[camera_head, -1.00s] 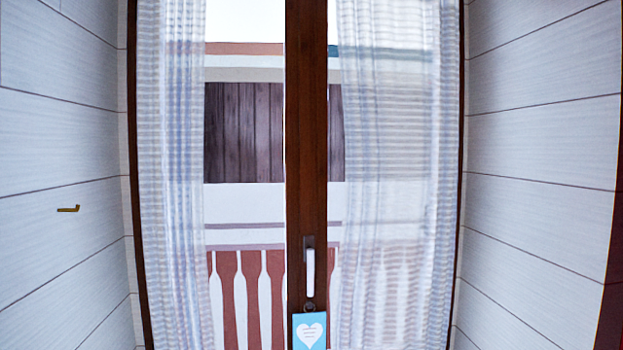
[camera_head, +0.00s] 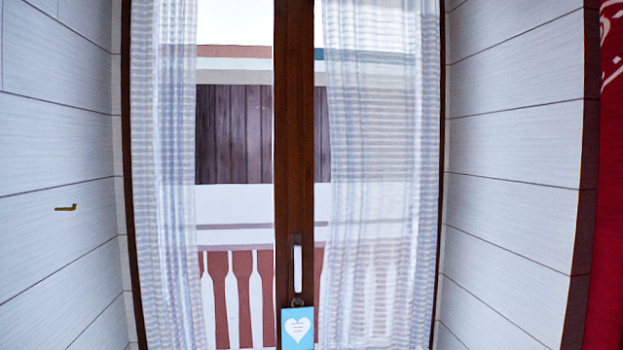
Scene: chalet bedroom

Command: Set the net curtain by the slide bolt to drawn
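Two sheer net curtains hang over a brown-framed double window or glazed door. The left net curtain (camera_head: 167,170) is gathered towards the left frame and leaves a strip of bare glass beside the central post. The right net curtain (camera_head: 378,170) is spread across most of the right pane, with a narrow bare strip by the post. A small brass hook-like piece (camera_head: 66,208) sits on the left wall; I cannot tell whether it is the slide bolt. My gripper is not in view.
The brown central post (camera_head: 294,120) carries a white handle (camera_head: 297,268) with a blue heart tag (camera_head: 297,328) hanging below it. White plank walls (camera_head: 515,150) flank the opening. Red patterned fabric (camera_head: 608,200) shows at the right edge. A balcony railing is visible through the glass.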

